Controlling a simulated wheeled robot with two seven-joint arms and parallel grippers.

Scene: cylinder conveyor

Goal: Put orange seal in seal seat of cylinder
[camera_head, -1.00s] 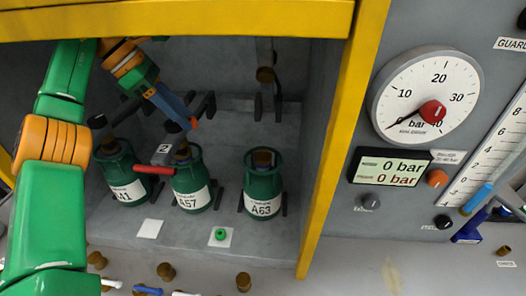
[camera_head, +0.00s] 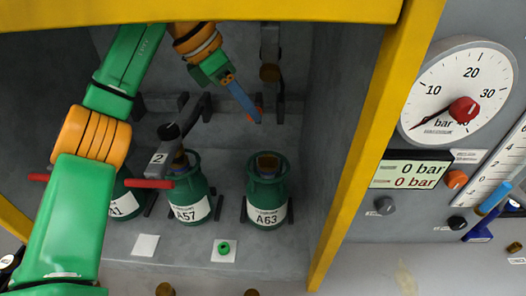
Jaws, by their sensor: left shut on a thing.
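Three green cylinders stand in the yellow-framed bay: A1 (camera_head: 124,205), partly hidden by my left arm, A57 (camera_head: 188,197) and A63 (camera_head: 267,194). Each visible top on A57 and A63 has a brown fitting. My left gripper (camera_head: 257,115) reaches in from above with blue fingers. It is shut on a small orange piece, likely the orange seal (camera_head: 258,112), mostly hidden by the fingers. It appears just above and slightly left of A63's top, apart from it in the picture; depth is hard to tell. My right gripper is not in view.
A dark tool marked 2 (camera_head: 158,158) with red handles is beside A57's top. A green ring (camera_head: 223,247) lies on a white pad; another pad (camera_head: 145,245) is bare. The yellow post (camera_head: 355,140) and gauge panel (camera_head: 420,230) bound the right.

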